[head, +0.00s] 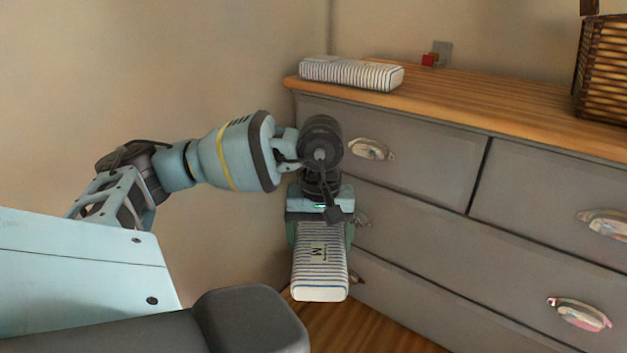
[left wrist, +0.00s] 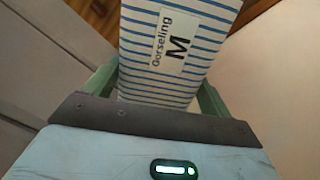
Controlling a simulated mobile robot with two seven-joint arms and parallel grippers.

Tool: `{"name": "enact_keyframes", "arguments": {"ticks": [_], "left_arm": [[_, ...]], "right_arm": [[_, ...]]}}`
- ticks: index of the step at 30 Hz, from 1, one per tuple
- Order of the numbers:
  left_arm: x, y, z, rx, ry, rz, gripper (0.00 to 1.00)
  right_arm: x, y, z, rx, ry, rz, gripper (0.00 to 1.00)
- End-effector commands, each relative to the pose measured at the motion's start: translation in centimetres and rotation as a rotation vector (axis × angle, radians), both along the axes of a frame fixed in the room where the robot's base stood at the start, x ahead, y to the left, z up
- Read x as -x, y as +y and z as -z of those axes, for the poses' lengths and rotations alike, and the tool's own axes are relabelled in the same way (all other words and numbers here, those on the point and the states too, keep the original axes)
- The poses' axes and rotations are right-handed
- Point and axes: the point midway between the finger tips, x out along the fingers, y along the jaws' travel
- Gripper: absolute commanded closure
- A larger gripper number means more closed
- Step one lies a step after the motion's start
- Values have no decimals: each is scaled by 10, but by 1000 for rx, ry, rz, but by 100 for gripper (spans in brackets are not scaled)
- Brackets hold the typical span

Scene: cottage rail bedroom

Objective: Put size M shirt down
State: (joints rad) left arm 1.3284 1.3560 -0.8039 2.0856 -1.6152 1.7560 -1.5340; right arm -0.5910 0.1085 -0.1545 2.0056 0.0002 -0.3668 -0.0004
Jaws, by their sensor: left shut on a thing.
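The size M shirt (head: 320,276) is a folded bundle with blue and white stripes and a label marked M. My left gripper (head: 320,232) is shut on its near end and holds it in the air in front of the dresser's left side. In the left wrist view the shirt (left wrist: 178,50) lies between the two green fingers (left wrist: 158,92), and its label reads "Gorseling M". Another striped folded shirt (head: 351,73) lies on the left end of the dresser top; no size shows on it. My right gripper is not in view.
The grey dresser (head: 415,188) has a wooden top (head: 480,101) with free room between the lying shirt and a wicker basket (head: 603,70) at the right. A small red object (head: 429,60) is near the back. Drawer handles (head: 371,149) stick out. Walls close the left corner.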

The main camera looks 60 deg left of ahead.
Motion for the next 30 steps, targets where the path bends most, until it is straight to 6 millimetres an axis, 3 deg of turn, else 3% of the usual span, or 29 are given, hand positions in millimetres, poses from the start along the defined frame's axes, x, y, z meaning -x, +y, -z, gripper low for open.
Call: {"name": "enact_keyframes", "arguments": {"ticks": [1, 6, 12, 18, 30], "left_arm": [[-9, -27, 4, 4, -9, 106, 45], [-25, -102, 14, -1, -7, 451, 45], [-28, -167, 17, -4, -2, 783, 45], [-26, -192, 18, -1, 2, 927, 45], [-26, -193, 19, 1, 2, 933, 45]], "right_arm": [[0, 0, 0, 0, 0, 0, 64], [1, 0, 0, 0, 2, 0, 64], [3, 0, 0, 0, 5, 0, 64], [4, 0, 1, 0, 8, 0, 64], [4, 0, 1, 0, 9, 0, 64]]}}
